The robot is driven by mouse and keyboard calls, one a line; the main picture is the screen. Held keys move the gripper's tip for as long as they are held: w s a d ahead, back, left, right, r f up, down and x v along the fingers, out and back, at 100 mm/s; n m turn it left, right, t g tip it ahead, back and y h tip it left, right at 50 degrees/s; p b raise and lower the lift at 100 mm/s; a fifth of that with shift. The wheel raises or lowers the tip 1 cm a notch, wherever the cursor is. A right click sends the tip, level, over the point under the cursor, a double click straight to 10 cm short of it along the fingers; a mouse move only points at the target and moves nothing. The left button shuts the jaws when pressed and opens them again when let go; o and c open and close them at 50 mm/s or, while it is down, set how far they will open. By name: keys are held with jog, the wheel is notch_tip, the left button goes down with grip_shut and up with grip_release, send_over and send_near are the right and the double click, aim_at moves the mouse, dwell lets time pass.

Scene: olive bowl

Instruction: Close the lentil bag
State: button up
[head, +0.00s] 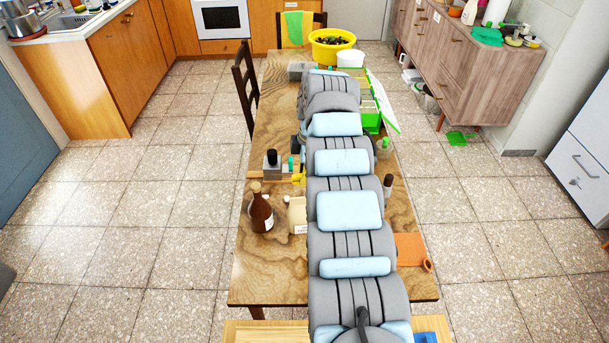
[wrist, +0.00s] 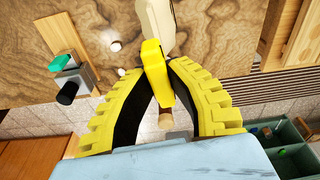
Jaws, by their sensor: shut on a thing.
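In the wrist view, the two ribbed yellow fingers of my gripper (wrist: 160,88) close on a yellow clip-like piece (wrist: 154,62). A cream object (wrist: 158,22), probably the lentil bag, lies just beyond the piece; I cannot tell whether they touch. In the head view, a cream bag-like container (head: 297,215) with a label stands on the table, right of a brown bottle (head: 261,212). A small patch of yellow (head: 298,179) shows behind it, beside my arm. My arm hides most of the gripper there, and the bag's opening is not clear.
The wooden table (head: 250,265) is clear at its front left. A grey block with black and green tops (head: 272,166) stands near the gripper. An orange board (head: 410,250) lies right of my arm. A green crate (head: 372,121) and a yellow bowl of olives (head: 331,47) stand farther back.

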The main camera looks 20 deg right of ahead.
aim_at(304, 199)
jog(key=shift+f, duration=1.95)
jog(key=shift+f+b, duration=0.35)
jog(key=shift+f, duration=0.3)
jog(key=shift+f+b, duration=0.55)
jog(key=shift+f, duration=0.4)
dwell(1.1)
jog(key=o, duration=1.3)
jog(key=shift+o, duration=0.2)
jog(key=shift+r, duration=0.15)
jog(key=shift+r+p, duration=1.35)
jog(key=shift+r, duration=1.5)
